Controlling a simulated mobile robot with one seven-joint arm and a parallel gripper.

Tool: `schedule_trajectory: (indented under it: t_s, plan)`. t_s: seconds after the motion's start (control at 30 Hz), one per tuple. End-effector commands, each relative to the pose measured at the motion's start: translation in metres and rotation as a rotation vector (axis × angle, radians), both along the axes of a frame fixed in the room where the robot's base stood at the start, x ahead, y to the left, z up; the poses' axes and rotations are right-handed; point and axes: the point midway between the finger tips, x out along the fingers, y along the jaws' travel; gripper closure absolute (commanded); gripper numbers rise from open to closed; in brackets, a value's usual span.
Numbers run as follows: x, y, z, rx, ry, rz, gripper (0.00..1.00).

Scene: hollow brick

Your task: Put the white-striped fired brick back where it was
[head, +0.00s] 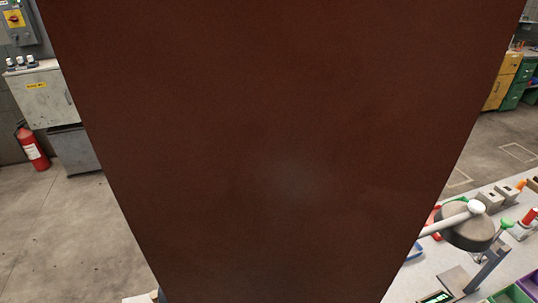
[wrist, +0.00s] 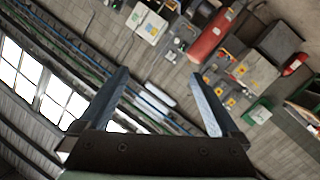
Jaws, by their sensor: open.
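No white-striped fired brick can be made out in either view. My gripper (wrist: 160,76) shows in the wrist view with its two fingers spread apart and nothing between them. It points up and away at a wall with windows and cabinets, with no bench top in sight there. In the head view a large dark brown surface very close to the camera hides most of the scene, and my gripper does not show.
A workbench (head: 404,286) shows at the lower right of the head view. On it are a round dark block (head: 468,236), small grey blocks (head: 490,198) and a purple tray (head: 532,284). A fire extinguisher (head: 33,149) stands at left by open floor.

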Motion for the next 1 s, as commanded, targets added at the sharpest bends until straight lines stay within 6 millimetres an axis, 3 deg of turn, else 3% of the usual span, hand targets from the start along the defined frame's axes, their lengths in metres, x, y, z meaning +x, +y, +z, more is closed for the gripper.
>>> schedule_trajectory:
  t_s: [0.03,0.1,0.2,0.33,0.5,1.0]
  plan:
    - [-0.007,-0.01,0.055,0.094,-0.159,-0.008,0.02]
    - [-0.026,-0.021,0.12,0.218,-0.357,0.005,0.02]
    - [-0.063,-0.035,0.193,0.361,-0.6,0.048,0.02]
    - [-0.109,-0.046,0.252,0.48,-0.817,0.116,0.02]
    - [-0.138,-0.051,0.278,0.539,-0.929,0.165,0.02]
    - [-0.138,-0.051,0.279,0.542,-0.93,0.167,0.02]
